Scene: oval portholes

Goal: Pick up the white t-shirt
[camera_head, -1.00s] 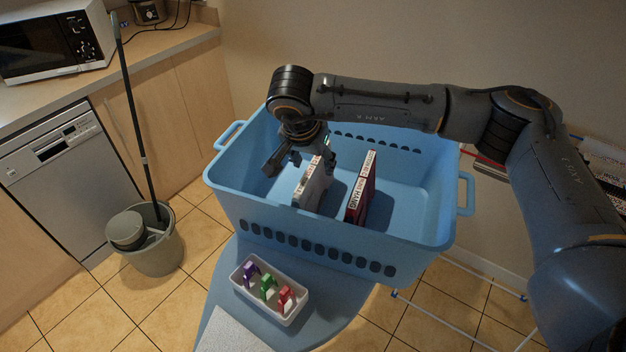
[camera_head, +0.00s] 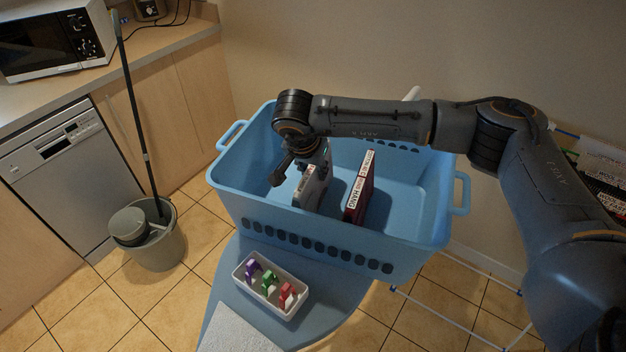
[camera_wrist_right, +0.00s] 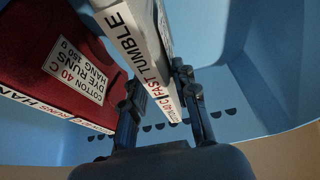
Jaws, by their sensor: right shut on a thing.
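The white t-shirt (camera_head: 309,190) is a folded upright slab with a printed label strip along its top edge. It stands in the blue laundry basket (camera_head: 300,232), left of a dark red folded garment (camera_head: 362,190). My right gripper (camera_head: 303,172) reaches down into the basket from above and is shut on the white t-shirt's upper part. In the right wrist view the fingers (camera_wrist_right: 160,92) lie on either side of the white t-shirt (camera_wrist_right: 137,45), whose label reads "FAST TUMBLE". The shirt's lower end is hidden there. My left gripper is not in view.
The red garment (camera_wrist_right: 60,55) stands close beside the white one. The basket's right part is empty. In front, a small white tray (camera_head: 245,283) holds several coloured clips on a blue board (camera_head: 225,300). A mop bucket (camera_head: 160,245) stands on the left floor.

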